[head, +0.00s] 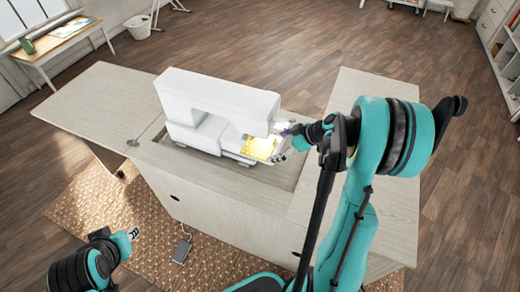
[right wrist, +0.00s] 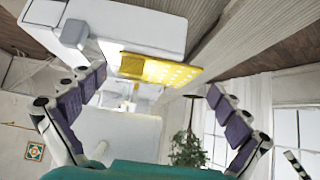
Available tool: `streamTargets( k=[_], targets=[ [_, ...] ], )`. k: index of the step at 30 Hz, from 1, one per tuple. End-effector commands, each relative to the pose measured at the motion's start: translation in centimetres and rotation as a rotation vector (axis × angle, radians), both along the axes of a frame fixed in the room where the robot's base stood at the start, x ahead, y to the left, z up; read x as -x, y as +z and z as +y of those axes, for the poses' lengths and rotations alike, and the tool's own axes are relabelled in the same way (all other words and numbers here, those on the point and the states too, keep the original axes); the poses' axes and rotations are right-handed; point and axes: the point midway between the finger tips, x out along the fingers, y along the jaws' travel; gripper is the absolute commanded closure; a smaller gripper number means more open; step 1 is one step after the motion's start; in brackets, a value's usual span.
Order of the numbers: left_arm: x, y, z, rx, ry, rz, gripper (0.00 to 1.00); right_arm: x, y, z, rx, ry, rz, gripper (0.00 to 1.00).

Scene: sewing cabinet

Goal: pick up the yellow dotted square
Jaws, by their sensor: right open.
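The yellow dotted square (head: 258,148) lies on the bed of the white sewing machine (head: 215,105), under its right end. In the right wrist view the yellow dotted square (right wrist: 162,70) shows beyond and between the two fingertips, next to the white machine body. My right gripper (head: 281,143) is open and empty, just right of the square in the head view. Its purple-padded fingers stand wide apart in the right wrist view (right wrist: 157,84), with no visible contact with the square. My left gripper (head: 133,234) is low at the left, away from the cabinet; its jaws are too small to judge.
The sewing machine sits in a recess of the pale wooden cabinet (head: 95,105); its arm overhangs the square. The cabinet top is bare to the left and right. A foot pedal (head: 182,250) lies on the patterned rug (head: 215,262). A side table (head: 62,45) stands far left.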

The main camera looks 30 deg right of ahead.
Motion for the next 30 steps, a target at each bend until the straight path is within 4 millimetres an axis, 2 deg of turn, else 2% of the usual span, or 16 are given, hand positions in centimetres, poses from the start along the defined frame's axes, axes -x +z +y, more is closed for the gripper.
streamTargets(
  k=[2, 8, 11, 18, 19, 30],
  targets=[
    [-0.01, -0.5, 0.0, 0.0, 0.0, 0.0, 0.72, -0.47, -0.77, 0.49, 0.0, 0.003, 0.0, 0.0],
    [-0.02, -0.34, 0.0, 0.0, 0.0, 0.0, 0.72, -0.58, -0.68, 0.53, 0.0, 0.0, 0.0, 0.0],
    [-0.02, -0.33, 0.0, 0.0, 0.0, 0.0, 0.72, -0.57, -0.67, 0.52, 0.0, 0.0, 0.0, 0.21],
    [-0.02, -0.34, 0.0, 0.0, 0.0, 0.0, 0.72, -0.56, -0.67, 0.51, 0.001, 0.0, 0.001, 0.84],
    [-0.02, -0.34, 0.0, 0.0, 0.0, 0.0, 0.72, -0.56, -0.67, 0.51, 0.001, 0.0, 0.001, 0.9],
    [-0.02, -0.3, 0.0, 0.0, 0.0, 0.0, 0.72, -0.56, -0.65, 0.5, 0.001, 0.0, 0.001, 0.91]
  ],
)
